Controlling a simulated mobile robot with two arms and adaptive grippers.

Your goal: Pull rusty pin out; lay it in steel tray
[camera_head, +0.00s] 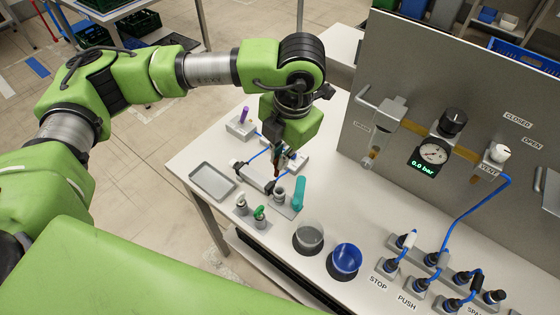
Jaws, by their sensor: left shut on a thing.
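My left gripper (277,163) points down over the white table and is shut on the rusty pin (276,174), a small reddish-brown piece just under the fingertips. The fingers hide most of the pin. Below it are the end of a silver cylinder (254,178) and a grey bracket. I cannot tell whether the pin still sits in a hole there or is clear of it. The steel tray (196,174), shallow and empty, lies to the left near the table edge. My right gripper is not in view.
A teal-handled thing (299,194) and small green-topped (260,213) and white-topped (241,203) fittings stand close by. A grey cup (309,236) and a blue bowl (346,259) are nearer. A panel with a gauge (433,153) rises at right. A purple-topped block (242,122) stands behind.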

